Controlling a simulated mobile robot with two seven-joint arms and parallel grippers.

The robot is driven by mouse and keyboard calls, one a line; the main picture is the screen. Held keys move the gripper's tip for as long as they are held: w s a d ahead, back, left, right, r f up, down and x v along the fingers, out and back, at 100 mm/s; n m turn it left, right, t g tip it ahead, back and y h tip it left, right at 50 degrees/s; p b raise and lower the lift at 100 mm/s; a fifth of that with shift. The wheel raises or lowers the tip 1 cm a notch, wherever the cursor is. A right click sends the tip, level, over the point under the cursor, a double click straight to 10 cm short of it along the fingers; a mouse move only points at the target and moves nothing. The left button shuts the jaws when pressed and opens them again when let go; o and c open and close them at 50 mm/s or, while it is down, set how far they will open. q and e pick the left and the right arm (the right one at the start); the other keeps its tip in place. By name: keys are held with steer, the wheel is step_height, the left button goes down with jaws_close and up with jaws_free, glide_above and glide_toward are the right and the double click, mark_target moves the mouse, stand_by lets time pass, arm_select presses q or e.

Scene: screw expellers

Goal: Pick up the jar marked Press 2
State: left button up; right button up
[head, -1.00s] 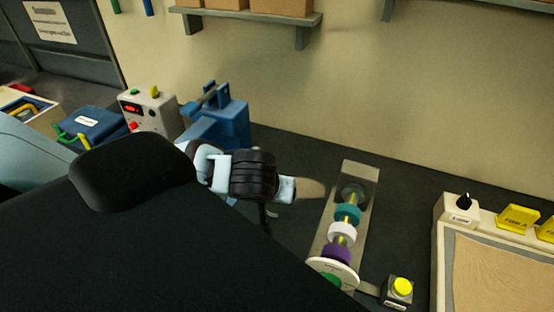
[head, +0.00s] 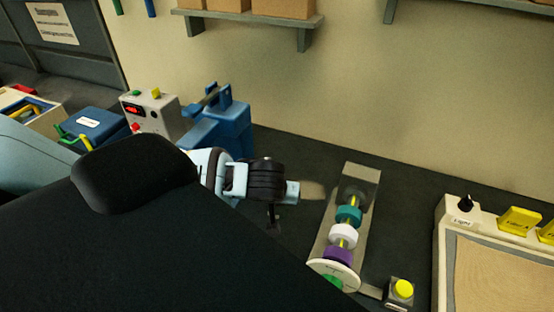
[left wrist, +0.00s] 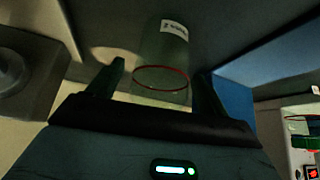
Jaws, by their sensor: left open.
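A clear jar (left wrist: 160,60) with a reddish rim and a white label (left wrist: 175,29) shows in the left wrist view. The label's writing is too blurred to read surely. My left gripper (left wrist: 160,72) is open, with one dark finger on each side of the jar's rim end in the picture; I cannot tell whether they touch it. In the head view my left gripper (head: 275,217) is a small dark shape below the wrist, over the dark bench. The jar cannot be made out there. My right gripper is not in view.
A metal rack (head: 335,215) with coloured rings stands right of my left wrist, with a yellow button box (head: 400,291) beside it. A blue machine (head: 228,122) and a control box (head: 150,115) stand behind. A sand-coloured tray (head: 505,275) is at right.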

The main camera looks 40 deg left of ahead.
arm_select(q)
steer(key=c, duration=1.2)
steer(key=shift+w+r, duration=0.1)
